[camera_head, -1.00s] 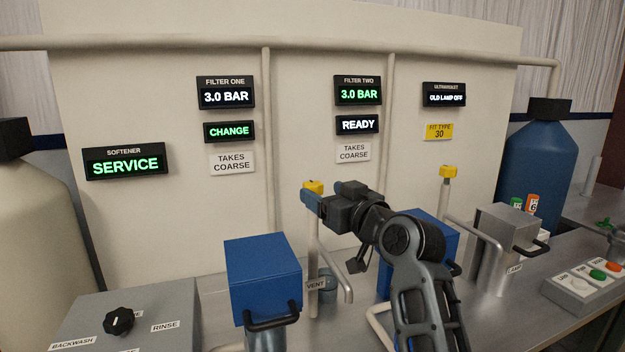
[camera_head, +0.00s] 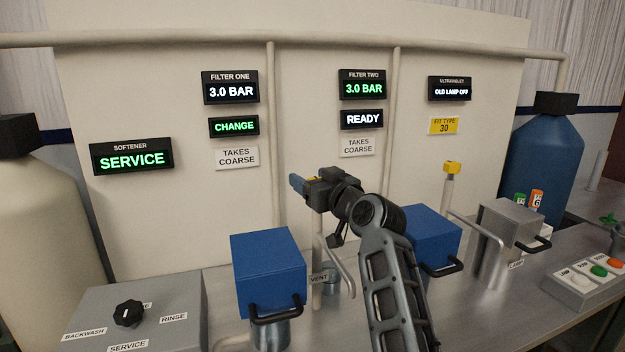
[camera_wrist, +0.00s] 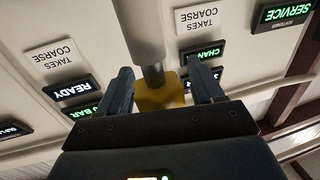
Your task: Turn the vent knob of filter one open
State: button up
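The yellow vent knob of filter one (camera_wrist: 160,94) shows in the wrist view at the end of a pale post (camera_wrist: 143,25). My gripper (camera_wrist: 162,90) has one finger on each side of it. The fingers stand apart, and a gap shows on the right side of the knob. In the head view my gripper (camera_head: 300,184) is at the top of the post with the VENT label (camera_head: 319,279), and it hides most of the knob. The filter one display (camera_head: 231,91) reads 3.0 BAR, with CHANGE (camera_head: 234,126) lit below.
A blue housing with a black handle (camera_head: 267,270) stands left of the vent post. Another blue housing (camera_head: 434,232) is behind my arm at the right. A second yellow knob (camera_head: 452,167) tops a post further right. The softener box (camera_head: 180,300) is front left.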

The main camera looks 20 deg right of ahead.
jog(key=c, duration=0.8)
